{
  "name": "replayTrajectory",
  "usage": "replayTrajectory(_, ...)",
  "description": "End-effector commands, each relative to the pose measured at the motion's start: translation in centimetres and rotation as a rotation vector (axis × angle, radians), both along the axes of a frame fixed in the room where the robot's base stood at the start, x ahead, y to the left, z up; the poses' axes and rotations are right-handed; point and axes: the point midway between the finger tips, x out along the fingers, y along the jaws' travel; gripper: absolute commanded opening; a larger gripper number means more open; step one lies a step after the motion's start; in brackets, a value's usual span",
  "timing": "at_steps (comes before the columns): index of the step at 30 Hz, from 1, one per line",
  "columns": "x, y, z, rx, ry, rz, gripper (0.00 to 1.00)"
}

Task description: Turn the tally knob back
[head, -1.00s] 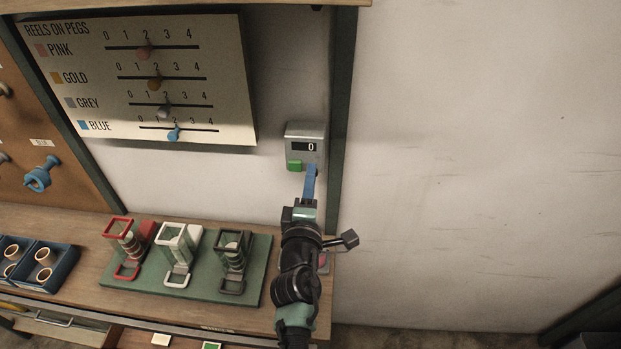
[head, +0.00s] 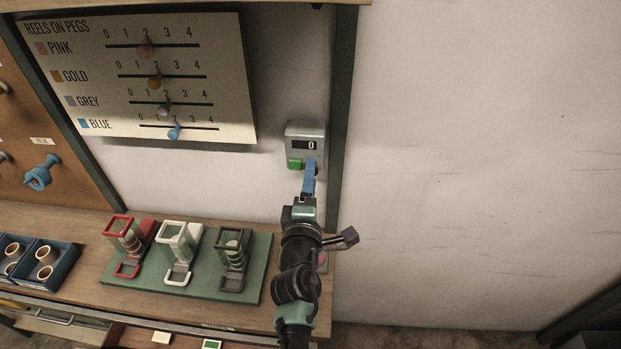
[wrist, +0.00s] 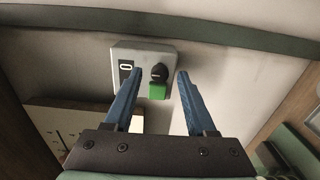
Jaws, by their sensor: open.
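The tally counter (head: 303,132) is a grey box on the wall, and its display (head: 310,145) reads 0. A green button (head: 295,163) sits at its lower left in the head view. In the wrist view the counter (wrist: 118,53) shows a dark round knob (wrist: 158,72) beside the green button (wrist: 157,91). My gripper (wrist: 160,73) is open, its blue fingers on either side of the knob in this view. Whether they touch it I cannot tell. In the head view my gripper (head: 310,168) overlaps the counter's lower right and hides the knob.
A dark green post (head: 341,120) stands close right of the counter. A board of sliders (head: 220,60) hangs to the left. Below is a bench with a green base (head: 255,270) carrying red, white and dark holders. The wall to the right is bare.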

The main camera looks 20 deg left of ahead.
Motion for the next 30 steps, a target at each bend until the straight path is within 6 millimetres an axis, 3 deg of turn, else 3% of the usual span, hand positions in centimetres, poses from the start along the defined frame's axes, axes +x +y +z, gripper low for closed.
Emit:
replayTrajectory(8, -1.6, -0.5, 0.1, 0.001, 0.002, -0.001, 0.56)
replayTrajectory(21, -9.1, -2.6, 0.1, 0.001, 0.003, 0.0, 0.56)
replayTrajectory(30, -12.1, -3.5, 0.0, 0.001, 0.0, 0.0, 0.56)
